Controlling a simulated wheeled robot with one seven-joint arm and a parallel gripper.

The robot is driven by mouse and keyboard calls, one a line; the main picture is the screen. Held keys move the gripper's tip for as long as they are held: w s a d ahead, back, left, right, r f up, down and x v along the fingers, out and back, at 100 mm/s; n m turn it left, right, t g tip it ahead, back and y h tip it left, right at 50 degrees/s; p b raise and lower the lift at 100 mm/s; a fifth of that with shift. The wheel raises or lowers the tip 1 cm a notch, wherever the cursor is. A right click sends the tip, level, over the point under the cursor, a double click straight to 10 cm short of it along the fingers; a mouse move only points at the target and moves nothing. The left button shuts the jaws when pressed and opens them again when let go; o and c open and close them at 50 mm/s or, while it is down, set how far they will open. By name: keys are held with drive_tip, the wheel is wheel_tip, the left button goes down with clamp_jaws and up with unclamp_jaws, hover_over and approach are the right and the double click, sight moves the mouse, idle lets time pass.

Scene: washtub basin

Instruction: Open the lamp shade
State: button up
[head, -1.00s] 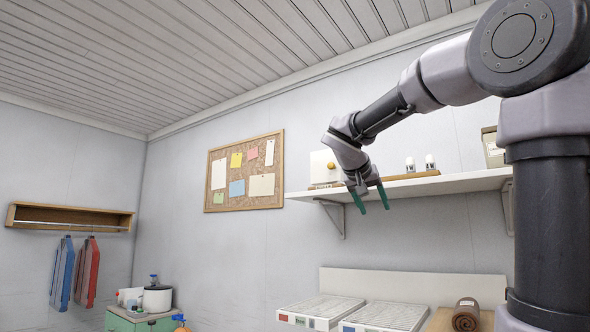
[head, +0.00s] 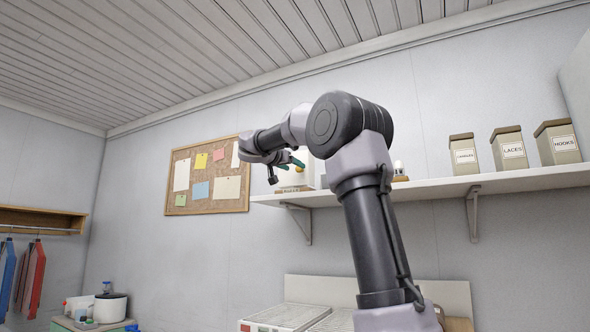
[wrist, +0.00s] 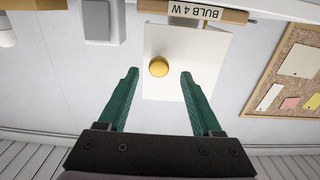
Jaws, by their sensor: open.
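The wrist view is upside down. My gripper (wrist: 159,73) is open and empty. Its two green fingers point at the panel, and the knob shows between the fingertips. I cannot tell how far off the knob is. In the head view, the white panel (head: 309,172) is partly hidden by my arm, and my gripper (head: 298,162) is right in front of it.
A corkboard (head: 208,176) hangs on the wall left of the shelf (head: 445,187). Labelled tins, including "LACES" (head: 509,149) and "HOOKS" (head: 558,143), stand at the shelf's right. A grey block (wrist: 102,20) stands beside the panel.

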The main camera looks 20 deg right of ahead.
sight(298, 171)
drive_tip(key=shift+x, duration=1.35)
clamp_jaws()
idle(0.4)
